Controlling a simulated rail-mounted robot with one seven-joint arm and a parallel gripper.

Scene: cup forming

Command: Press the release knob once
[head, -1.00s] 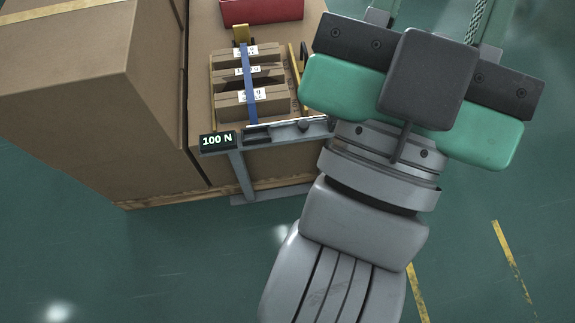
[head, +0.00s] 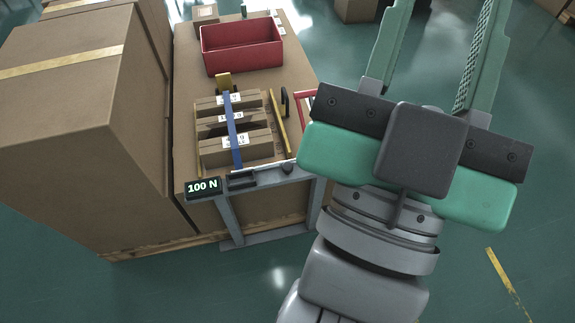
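A small dark round knob (head: 288,167), which looks like the release knob, sits near the right end of a grey front bar on the bench. A display (head: 203,187) at the bar's left end reads 100 N. Behind the bar, several flat cardboard boxes (head: 213,148) lie under a blue strap (head: 233,128). My gripper (head: 443,42) is at the right, with its two green fingers wide apart and pointing up the picture. Nothing shows between them; their tips run near or past the top edge. It is clear of the knob, to its right.
A red bin (head: 243,62) stands at the back of the bench. Large cardboard boxes (head: 75,110) stand close along the left. A yellow rail (head: 279,125) and a red frame (head: 307,99) are beside the strapped boxes. The floor on the right is open.

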